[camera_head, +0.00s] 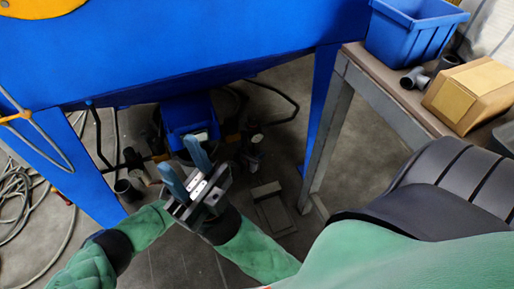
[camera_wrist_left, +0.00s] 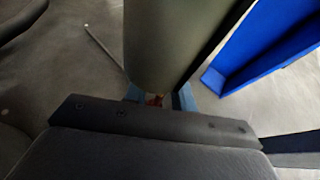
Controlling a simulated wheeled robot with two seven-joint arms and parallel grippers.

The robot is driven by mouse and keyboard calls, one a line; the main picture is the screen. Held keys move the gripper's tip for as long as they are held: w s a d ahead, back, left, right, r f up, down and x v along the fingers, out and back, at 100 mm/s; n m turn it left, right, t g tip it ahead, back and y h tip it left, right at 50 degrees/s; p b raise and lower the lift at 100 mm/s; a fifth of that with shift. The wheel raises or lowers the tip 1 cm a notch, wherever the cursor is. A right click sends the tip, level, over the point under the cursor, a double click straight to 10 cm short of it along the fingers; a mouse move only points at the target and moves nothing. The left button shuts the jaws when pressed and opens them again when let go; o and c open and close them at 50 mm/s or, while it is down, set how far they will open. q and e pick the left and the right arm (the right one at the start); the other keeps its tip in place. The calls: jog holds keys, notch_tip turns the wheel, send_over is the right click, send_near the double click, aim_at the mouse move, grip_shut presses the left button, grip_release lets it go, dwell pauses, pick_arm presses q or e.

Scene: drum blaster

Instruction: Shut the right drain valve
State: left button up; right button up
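Under the blue drum machine (camera_head: 190,45), a smaller blue housing (camera_head: 187,115) has pipework on both sides. A dark fitting (camera_head: 251,142) with a small yellow part (camera_head: 232,138) sits to its right and may be the right drain valve; its handle position is too small to tell. My left gripper (camera_head: 186,168) is in front of and below the housing, its two blue fingers apart. In the left wrist view, a thick grey cylinder (camera_wrist_left: 175,45) fills the space in front of the fingers (camera_wrist_left: 158,97) and partly hides them; contact cannot be told. My right gripper cannot be made out separately.
A blue machine leg (camera_head: 322,95) stands to the right, beside a workbench (camera_head: 365,88) carrying a blue bin (camera_head: 412,35) and a cardboard box (camera_head: 472,93). Coiled cables (camera_head: 22,185) lie on the floor at left. A flat grey piece (camera_head: 270,207) lies on the floor below the fitting.

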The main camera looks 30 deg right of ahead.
pick_arm(q)
grip_shut()
jog(key=shift+f, duration=0.1)
